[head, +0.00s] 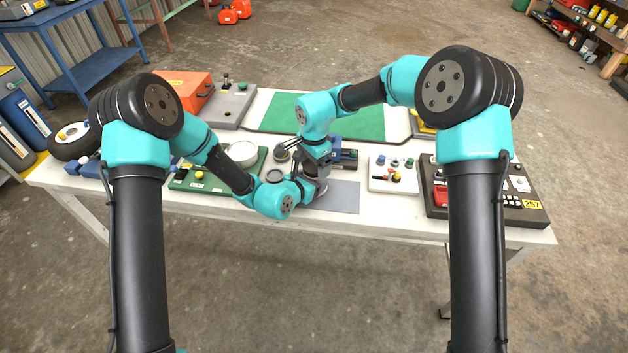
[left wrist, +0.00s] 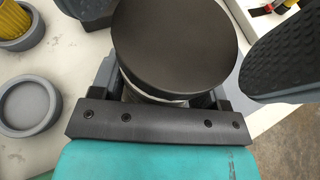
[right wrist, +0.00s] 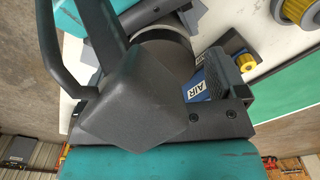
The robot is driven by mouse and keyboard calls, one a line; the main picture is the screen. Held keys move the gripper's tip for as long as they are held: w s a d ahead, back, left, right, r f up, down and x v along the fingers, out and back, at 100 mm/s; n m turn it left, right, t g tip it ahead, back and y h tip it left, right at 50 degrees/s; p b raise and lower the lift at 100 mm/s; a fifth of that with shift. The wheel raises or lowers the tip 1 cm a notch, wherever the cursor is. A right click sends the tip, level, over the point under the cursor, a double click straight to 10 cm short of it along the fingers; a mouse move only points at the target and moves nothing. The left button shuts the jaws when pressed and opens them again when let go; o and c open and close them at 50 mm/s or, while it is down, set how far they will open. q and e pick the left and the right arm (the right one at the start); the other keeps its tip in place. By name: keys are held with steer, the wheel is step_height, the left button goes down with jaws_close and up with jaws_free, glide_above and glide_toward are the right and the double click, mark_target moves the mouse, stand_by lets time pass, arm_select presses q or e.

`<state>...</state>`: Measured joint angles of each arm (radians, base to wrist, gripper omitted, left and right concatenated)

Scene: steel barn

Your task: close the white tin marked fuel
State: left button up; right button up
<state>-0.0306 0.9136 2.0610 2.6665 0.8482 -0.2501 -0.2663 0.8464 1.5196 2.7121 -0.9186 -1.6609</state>
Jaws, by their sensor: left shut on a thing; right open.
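The tin (head: 319,188) stands at the front middle of the table, mostly hidden by my grippers. In the left wrist view a dark round lid (left wrist: 175,40) covers its top, with a thin pale strip of the body (left wrist: 150,94) below. I cannot tell whether the lid is pressed fully down, and no fuel marking shows. My left gripper (head: 311,190) is shut on the tin, its fingers on either side. My right gripper (head: 319,166) is open, directly above and close to the tin. A dark shape fills much of the right wrist view.
A grey mat (head: 341,198) lies at the table's front. A small round grey dish (left wrist: 28,106) is beside the tin. A blue AIR label (right wrist: 198,86) is close to my right gripper.

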steer(key=shift+f, duration=0.3)
steer(key=shift+c, duration=0.4)
steer(key=c, duration=0.8)
steer(key=o, duration=1)
steer(key=shift+c, duration=0.2)
steer(key=shift+r, duration=0.1)
steer(key=shift+r, duration=2.2)
steer(key=shift+c, duration=0.3)
